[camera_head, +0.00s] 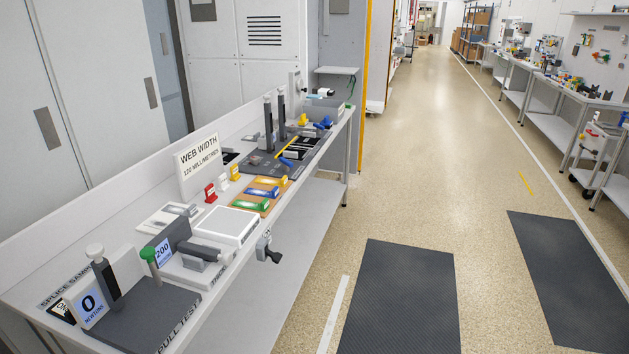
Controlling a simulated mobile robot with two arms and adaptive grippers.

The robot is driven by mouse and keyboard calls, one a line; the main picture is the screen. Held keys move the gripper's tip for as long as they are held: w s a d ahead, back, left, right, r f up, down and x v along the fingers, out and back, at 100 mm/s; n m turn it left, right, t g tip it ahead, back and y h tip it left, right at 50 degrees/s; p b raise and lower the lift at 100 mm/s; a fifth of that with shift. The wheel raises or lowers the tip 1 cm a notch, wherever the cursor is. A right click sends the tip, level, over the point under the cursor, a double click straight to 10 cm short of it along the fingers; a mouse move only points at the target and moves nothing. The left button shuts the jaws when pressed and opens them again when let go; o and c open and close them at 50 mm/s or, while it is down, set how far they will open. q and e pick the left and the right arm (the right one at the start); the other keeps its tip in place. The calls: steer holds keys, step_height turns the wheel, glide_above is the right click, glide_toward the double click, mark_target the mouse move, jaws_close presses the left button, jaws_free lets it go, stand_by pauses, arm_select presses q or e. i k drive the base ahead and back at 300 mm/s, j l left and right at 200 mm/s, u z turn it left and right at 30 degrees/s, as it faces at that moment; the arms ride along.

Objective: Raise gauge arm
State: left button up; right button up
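Several instruments stand on the long bench at left, and I cannot tell for sure which part is the gauge arm. A grey block with a display reading 200 (163,252) has a dark grey horizontal bar (200,251) lying low beside it. Farther back, a dark fixture (262,163) has two upright dark posts and a slanted yellow bar (287,147) with a blue piece near its lower end. In front, a pull test stand (150,318) has a display reading 0 (88,302) and a green-topped post (149,256). Neither gripper is in view.
A white square plate (229,226), an orange board (263,194) with coloured pieces, and a WEB WIDTH sign (199,165) crowd the bench. A dark knob-like part (269,250) juts past its front edge. The floor aisle (430,170) with dark mats (401,300) is free.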

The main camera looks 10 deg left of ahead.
mark_target(207, 254)
steer(key=u, duration=1.25)
steer(key=k+u, duration=0.1)
steer(key=k, duration=0.5)
